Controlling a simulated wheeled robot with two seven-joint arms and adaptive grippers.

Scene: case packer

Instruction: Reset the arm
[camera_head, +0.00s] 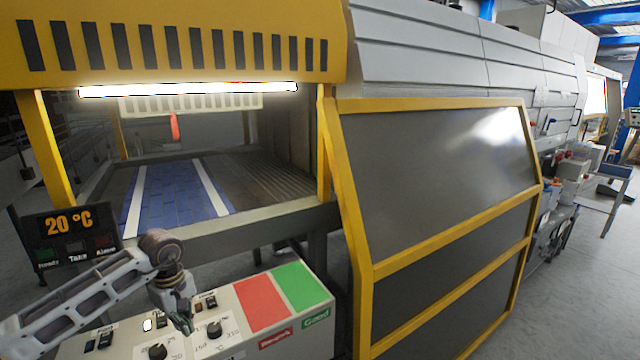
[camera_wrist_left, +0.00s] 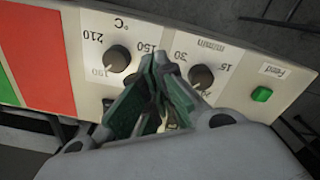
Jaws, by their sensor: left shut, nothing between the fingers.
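My left arm comes in from the lower left in the head view. My left gripper (camera_head: 183,322) hangs over the control panel (camera_head: 245,338), pointing down among its knobs and switches. In the left wrist view my left gripper (camera_wrist_left: 158,62) is shut, with its fingertips together and empty. The tips appear between two black knobs, the temperature knob (camera_wrist_left: 117,58) and the m/min knob (camera_wrist_left: 201,77). I cannot tell whether they touch the panel. My right gripper is not in view.
A green Feed button (camera_wrist_left: 262,94) shows in the wrist view. Behind lies a blue conveyor (camera_head: 178,195) under the yellow-framed machine.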

